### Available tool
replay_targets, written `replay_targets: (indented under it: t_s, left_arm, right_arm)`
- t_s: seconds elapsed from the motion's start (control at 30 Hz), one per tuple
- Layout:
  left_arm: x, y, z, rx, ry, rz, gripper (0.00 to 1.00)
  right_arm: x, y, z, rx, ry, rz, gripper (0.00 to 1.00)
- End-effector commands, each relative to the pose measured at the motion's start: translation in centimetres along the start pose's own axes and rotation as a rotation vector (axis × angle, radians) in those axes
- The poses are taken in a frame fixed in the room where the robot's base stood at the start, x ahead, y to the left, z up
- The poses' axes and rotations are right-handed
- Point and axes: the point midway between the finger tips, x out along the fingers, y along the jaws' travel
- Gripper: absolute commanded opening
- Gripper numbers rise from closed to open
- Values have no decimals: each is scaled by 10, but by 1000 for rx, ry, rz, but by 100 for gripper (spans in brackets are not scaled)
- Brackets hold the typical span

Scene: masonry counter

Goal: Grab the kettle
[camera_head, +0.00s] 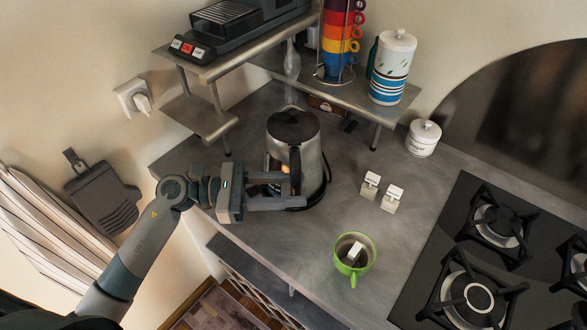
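The kettle (311,153) is a steel jug with a black lid and handle, standing upright on the grey counter near the wall. My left gripper (296,190) reaches in from the left at the kettle's front, by its handle. Its two fingers are apart, one above the other in the picture, and point right. The handle appears to lie at or between the fingertips, but I cannot tell whether they touch it. My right gripper is not in view.
A metal shelf (222,62) holds a coffee machine (233,27), stacked cups (338,40) and a canister (391,66). A white jar (423,138) and the gas hob (434,215) are further right.

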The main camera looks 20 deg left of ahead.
Motion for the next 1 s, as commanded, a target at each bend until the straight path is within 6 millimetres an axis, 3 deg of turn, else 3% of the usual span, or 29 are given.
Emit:
replay_targets:
  t_s: [0.17,0.6,1.0]
  left_arm:
    - [7,0,5,-1,-2,0,39]
    - [49,1,7,-2,-1,0,39]
    - [52,1,5,-1,-1,-1,39]
  right_arm:
    - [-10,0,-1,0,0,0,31]
    - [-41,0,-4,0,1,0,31]
    - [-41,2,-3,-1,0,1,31]
